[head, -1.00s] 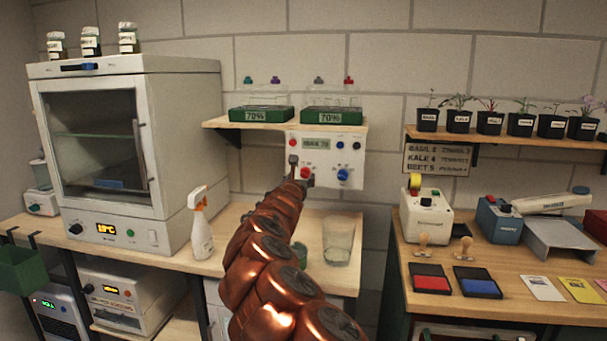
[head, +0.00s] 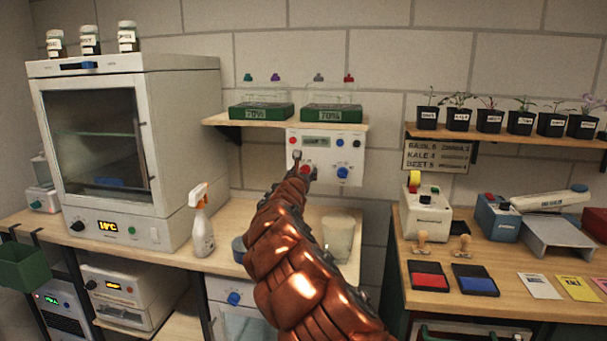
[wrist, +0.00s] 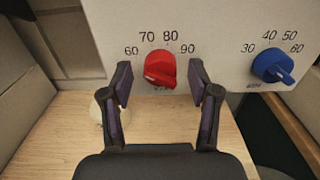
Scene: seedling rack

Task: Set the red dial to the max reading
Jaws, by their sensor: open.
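The red dial (wrist: 160,68) is on a white control box (wrist: 215,20) in the wrist view, under a printed scale from 60 to 90. Its raised grip looks tilted; I cannot tell exactly which mark it points to. My gripper (wrist: 160,90) is open, its dark fingers to the left and right of the dial, with gaps on both sides. In the head view the dial (head: 306,169) is partly hidden by my gripper (head: 305,164) at the wall-mounted control box (head: 352,153). The small display above it (head: 317,143) is too blurred to read.
A blue dial (wrist: 272,66) with its own scale is right of the red one. A shelf (head: 215,121) with green bottle racks is above the box. A clear beaker (head: 338,237) and a spray bottle (head: 202,230) stand on the wooden counter below.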

